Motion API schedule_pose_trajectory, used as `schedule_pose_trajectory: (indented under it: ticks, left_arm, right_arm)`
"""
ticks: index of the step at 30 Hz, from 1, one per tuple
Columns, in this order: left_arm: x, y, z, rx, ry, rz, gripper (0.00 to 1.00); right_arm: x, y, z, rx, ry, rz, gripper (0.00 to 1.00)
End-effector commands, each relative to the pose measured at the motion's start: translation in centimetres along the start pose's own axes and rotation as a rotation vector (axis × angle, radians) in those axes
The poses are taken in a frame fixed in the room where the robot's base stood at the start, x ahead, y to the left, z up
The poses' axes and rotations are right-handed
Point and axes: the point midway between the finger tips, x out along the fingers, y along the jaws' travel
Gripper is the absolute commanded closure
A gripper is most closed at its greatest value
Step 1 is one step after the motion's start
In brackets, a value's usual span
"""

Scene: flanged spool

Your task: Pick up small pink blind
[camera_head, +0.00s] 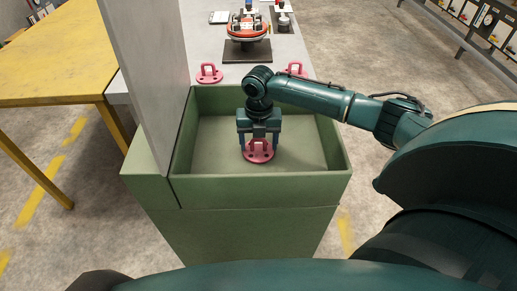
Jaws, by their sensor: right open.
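A small pink blind (259,156), a round flange with a raised handle, lies on the floor of the green bin (335,172). My right gripper (259,146) points straight down over it. Its two fingers are open on either side of the raised handle; whether they touch it I cannot tell. Two similar pink blinds stand on the grey table behind the bin, one on the left (209,74) and one on the right (295,70), partly behind my right arm. My left gripper is not in view.
The bin walls surround my right gripper, with bare floor around the blind. A tall grey panel (150,70) rises at the bin's left. An orange and white flanged part (248,30) sits on a dark stand (248,52) farther back. A yellow table (60,60) is at left.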

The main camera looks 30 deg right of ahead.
Motion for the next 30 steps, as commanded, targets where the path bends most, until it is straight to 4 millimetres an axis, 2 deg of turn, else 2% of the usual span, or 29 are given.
schedule_pose_trajectory:
  ticks: [7,24,26,30]
  left_arm:
    - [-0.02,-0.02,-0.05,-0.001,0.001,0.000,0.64]
    - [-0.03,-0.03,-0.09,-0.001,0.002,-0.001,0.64]
    - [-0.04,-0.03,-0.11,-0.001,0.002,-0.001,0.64]
    - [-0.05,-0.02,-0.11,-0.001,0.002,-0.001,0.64]
  right_arm:
    - [0.12,0.04,-0.02,-0.001,0.000,0.001,0.33]
    - [0.07,0.04,-0.01,0.000,0.000,0.001,0.79]
    - [-0.06,0.09,0.05,0.000,-0.002,0.003,0.83]
    - [-0.08,0.09,0.05,0.000,-0.002,0.003,0.83]
